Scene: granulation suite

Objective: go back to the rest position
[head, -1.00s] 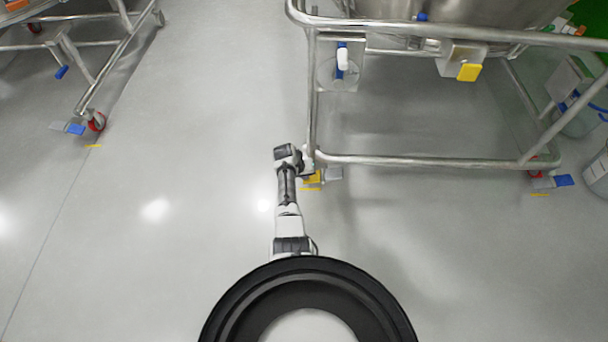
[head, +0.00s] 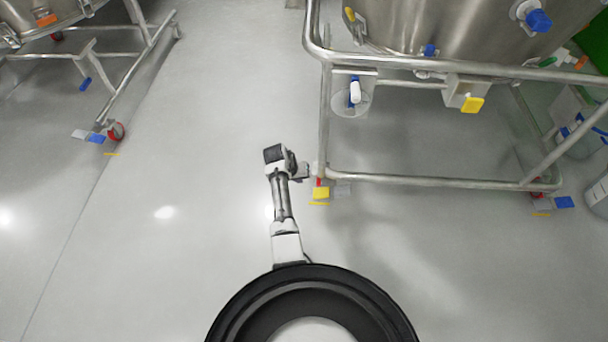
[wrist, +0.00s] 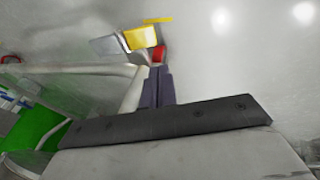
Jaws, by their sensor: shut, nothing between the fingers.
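My arm reaches forward over the grey floor in the head view. My gripper (head: 303,171) is at its end, just left of the near left leg of a steel tank frame (head: 430,179). In the wrist view the fingers of my gripper (wrist: 158,72) are together, with nothing visible between them. Beyond the fingertips lie a yellow caster pedal (wrist: 141,38), a grey pedal (wrist: 105,45) and a red caster part (wrist: 158,54). The yellow pedal also shows in the head view (head: 321,193), below and right of my gripper. I cannot tell whether the gripper touches the frame.
A steel tank (head: 450,35) stands on the frame, with a yellow-tipped box (head: 473,104) and a white-and-blue valve (head: 355,92) below. Another wheeled frame (head: 140,60) is at upper left. A container (head: 597,195) stands at right. The floor left of my arm is clear.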

